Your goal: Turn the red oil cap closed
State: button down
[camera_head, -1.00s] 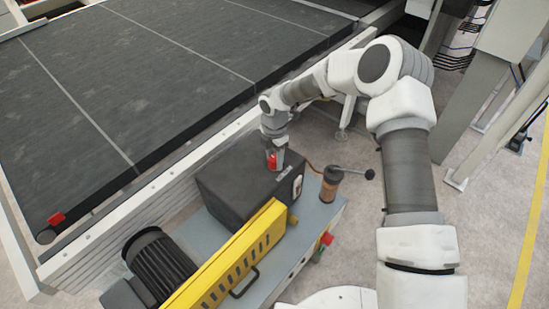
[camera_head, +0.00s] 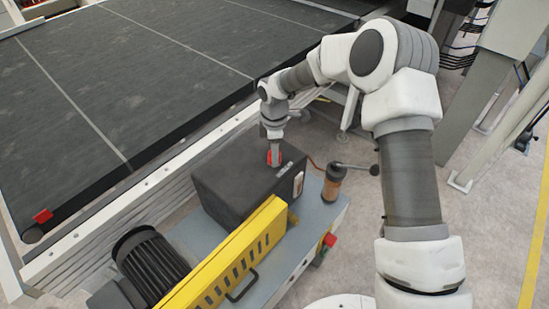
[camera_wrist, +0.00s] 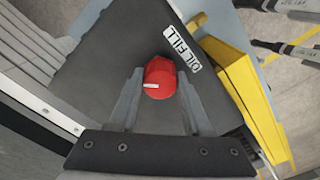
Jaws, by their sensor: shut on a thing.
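The red oil cap (camera_wrist: 159,77) sits on top of the black box (camera_head: 225,183), beside a white label reading "OIL FILL" (camera_wrist: 182,47). A white mark shows on the left part of the cap's face in the wrist view. My gripper (camera_head: 275,158) reaches down onto the cap from above. In the wrist view its two fingers (camera_wrist: 160,88) stand on either side of the cap and are shut on it. In the head view the fingers partly hide the cap.
A yellow guard (camera_head: 235,260) and a dark ribbed motor (camera_head: 152,262) stand in front of the box. A brown cylinder (camera_head: 333,182) with a ball-ended lever (camera_head: 355,168) is close on its right. The dark conveyor belt (camera_head: 130,90) lies behind.

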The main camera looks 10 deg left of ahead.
jog(key=m+b, duration=0.2)
jog(key=m, duration=0.1)
jog(key=shift+f+m, duration=0.15)
jog(key=shift+m, duration=0.25)
jog(key=m+b, duration=0.2)
jog(key=m, duration=0.1)
jog(key=shift+m, duration=0.3)
jog(key=m+b, duration=0.2)
jog(key=m, duration=0.4)
jog(key=m+b, duration=0.1)
jog(key=m, duration=0.5)
jog(key=shift+m, duration=0.4)
jog(key=m, duration=0.6)
jog(key=shift+m, duration=0.4)
jog(key=shift+c, duration=1.7)
grip_release()
